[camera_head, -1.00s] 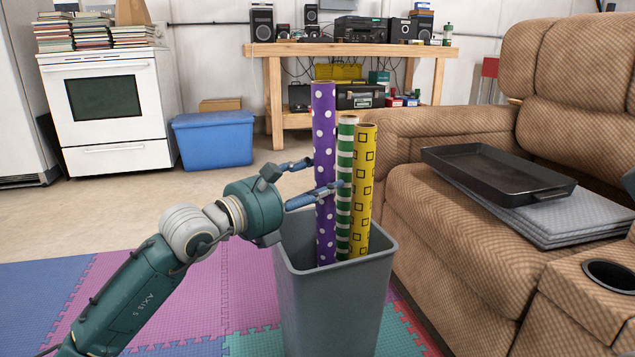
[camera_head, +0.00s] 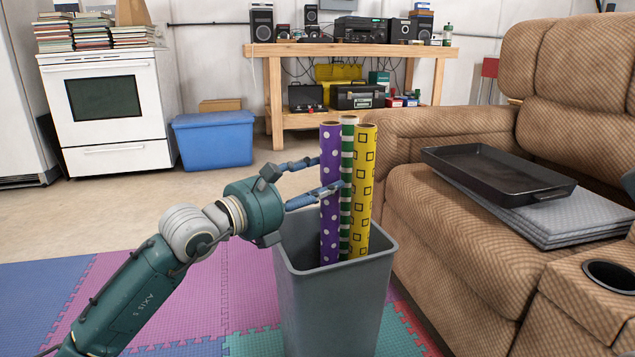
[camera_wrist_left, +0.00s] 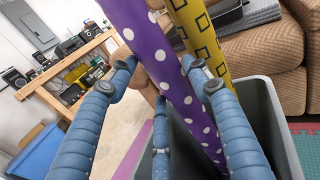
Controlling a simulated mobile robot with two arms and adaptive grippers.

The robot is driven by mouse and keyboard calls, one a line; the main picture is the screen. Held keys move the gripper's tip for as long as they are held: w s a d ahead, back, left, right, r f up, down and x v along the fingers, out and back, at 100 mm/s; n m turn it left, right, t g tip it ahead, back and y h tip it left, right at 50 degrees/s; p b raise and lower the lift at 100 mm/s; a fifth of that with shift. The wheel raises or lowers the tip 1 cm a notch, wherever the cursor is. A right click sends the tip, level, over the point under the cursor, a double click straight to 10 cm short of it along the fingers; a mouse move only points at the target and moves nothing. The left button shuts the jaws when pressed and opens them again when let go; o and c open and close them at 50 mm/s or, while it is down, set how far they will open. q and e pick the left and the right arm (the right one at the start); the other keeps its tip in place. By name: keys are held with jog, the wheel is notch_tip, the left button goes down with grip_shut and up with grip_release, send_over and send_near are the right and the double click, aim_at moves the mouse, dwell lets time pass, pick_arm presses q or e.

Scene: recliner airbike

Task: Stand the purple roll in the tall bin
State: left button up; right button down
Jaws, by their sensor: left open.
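The purple roll with white dots (camera_head: 330,205) stands upright in the tall grey bin (camera_head: 335,308), its lower end hidden inside. A green striped roll (camera_head: 347,190) and a yellow roll with black squares (camera_head: 364,185) stand beside it in the bin. My left gripper (camera_head: 328,174) is open, with its fingers at the purple roll's upper half. In the left wrist view the purple roll (camera_wrist_left: 165,65) passes between the spread blue fingers, and the yellow roll (camera_wrist_left: 205,40) is behind it. I cannot tell whether any finger touches the purple roll.
A brown recliner (camera_head: 440,235) stands close to the bin's right, holding a black tray (camera_head: 495,172) on grey folded padding (camera_head: 560,217). A blue tub (camera_head: 213,140) and a wooden workbench (camera_head: 275,95) are behind. The foam mat (camera_head: 190,290) left of the bin is partly under my arm.

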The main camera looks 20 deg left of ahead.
pick_arm(q)
jog(key=o, duration=0.3)
jog(key=shift+s+a, duration=0.1)
jog(key=v, duration=1.1)
jog(key=shift+s, duration=0.4)
dwell(0.4)
